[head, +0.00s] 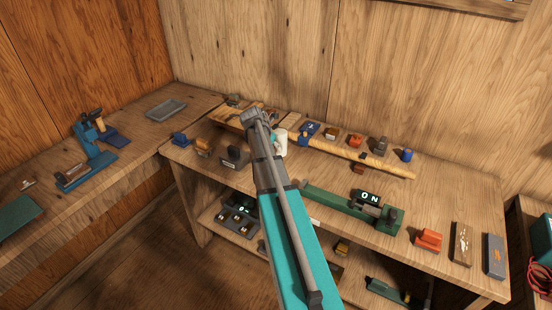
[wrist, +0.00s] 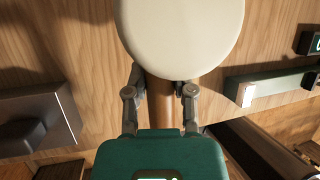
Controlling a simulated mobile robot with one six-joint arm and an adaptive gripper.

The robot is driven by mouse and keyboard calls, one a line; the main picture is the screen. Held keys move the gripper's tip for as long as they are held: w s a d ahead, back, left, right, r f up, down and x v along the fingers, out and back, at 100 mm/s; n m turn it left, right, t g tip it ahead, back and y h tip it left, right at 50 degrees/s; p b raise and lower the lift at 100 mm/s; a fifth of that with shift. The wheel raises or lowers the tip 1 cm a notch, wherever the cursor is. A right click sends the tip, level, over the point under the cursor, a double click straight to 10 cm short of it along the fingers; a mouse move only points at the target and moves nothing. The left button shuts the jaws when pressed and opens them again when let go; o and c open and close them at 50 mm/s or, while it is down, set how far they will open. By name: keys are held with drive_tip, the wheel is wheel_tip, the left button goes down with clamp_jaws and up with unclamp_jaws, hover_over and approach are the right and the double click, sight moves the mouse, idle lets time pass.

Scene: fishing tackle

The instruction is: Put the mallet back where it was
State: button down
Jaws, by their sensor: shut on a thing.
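The mallet has a broad pale cream head (wrist: 180,35) and a brown wooden handle. My gripper (wrist: 160,92) is shut on the handle, just below the head, with one finger on each side. In the head view, part of the pale mallet head (head: 281,139) shows just right of my arm, over the back part of the workbench (head: 465,190). My arm hides the handle and most of my gripper there. I cannot tell whether the mallet touches the bench.
A green tool with an "ON" display (head: 330,199) lies right of my arm. A long wooden rod (head: 385,166) lies behind it. A dark block (head: 234,158) stands to the left. An orange block (head: 428,240) is at the front right.

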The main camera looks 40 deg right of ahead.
drive_tip(key=shift+w+d+f+b, duration=0.25)
drive_tip(key=shift+d+f+b, duration=0.2)
drive_tip(key=shift+f+b, duration=0.3)
drive_tip(key=shift+s+f+b, duration=0.1)
drive_tip(key=shift+f+b, duration=1.15)
drive_tip(key=shift+b, duration=0.05)
drive_tip(key=shift+c, duration=2.3)
unclamp_jaws()
drive_tip(key=shift+a, duration=0.1)
drive_tip(key=p+v, duration=0.4)
drive_tip(key=shift+r, duration=0.3)
drive_tip(key=p+v, duration=0.6)
drive_tip(key=v, duration=0.1)
drive_tip(key=shift+a+r+p, duration=0.15)
drive_tip(key=shift+r+p, duration=0.1)
drive_tip(key=shift+p, duration=0.15)
